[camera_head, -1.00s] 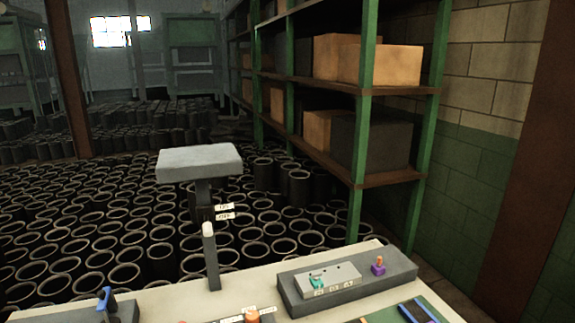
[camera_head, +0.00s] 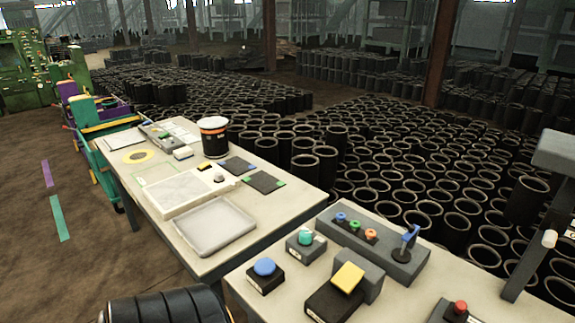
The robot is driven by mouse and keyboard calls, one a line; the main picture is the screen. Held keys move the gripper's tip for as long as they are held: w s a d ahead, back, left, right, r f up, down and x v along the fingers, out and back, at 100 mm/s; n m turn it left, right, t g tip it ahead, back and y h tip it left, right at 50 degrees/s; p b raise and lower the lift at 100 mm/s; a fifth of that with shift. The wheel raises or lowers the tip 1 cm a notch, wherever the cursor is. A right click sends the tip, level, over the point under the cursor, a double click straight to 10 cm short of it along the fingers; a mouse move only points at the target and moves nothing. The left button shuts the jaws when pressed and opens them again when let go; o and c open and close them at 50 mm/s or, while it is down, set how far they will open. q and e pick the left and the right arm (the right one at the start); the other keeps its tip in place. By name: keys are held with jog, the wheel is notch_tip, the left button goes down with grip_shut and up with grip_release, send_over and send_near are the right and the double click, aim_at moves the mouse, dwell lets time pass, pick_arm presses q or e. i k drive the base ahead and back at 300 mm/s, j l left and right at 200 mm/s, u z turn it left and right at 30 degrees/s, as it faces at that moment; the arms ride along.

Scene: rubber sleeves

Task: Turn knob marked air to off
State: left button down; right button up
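No knob label reads clearly as "air" from here. On the near bench (camera_head: 245,290), a teal round knob (camera_head: 306,237) sits on a small grey box. A blue round knob or button (camera_head: 264,267) sits on a dark box in front of it. Both boxes carry small white labels too small to read. A long grey panel (camera_head: 370,243) behind has small blue, green and orange controls and a blue lever (camera_head: 410,238). A yellow flap (camera_head: 348,277) and a red button (camera_head: 460,308) are further right. Neither gripper shows in this view.
A second bench on the left holds a pale tray (camera_head: 214,228), dark pads and a black bucket (camera_head: 214,138). Black sleeves (camera_head: 455,170) crowd the floor behind. A black ribbed cylindrical thing (camera_head: 165,308) is cut off at the bottom edge. Open floor lies left.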

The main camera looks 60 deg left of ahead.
aim_at(304, 236)
jog(key=u, duration=1.75)
jog(key=i+j+u, duration=0.1)
jog(key=u, duration=0.85)
jog(key=i+j, duration=0.05)
jog(key=j, duration=0.05)
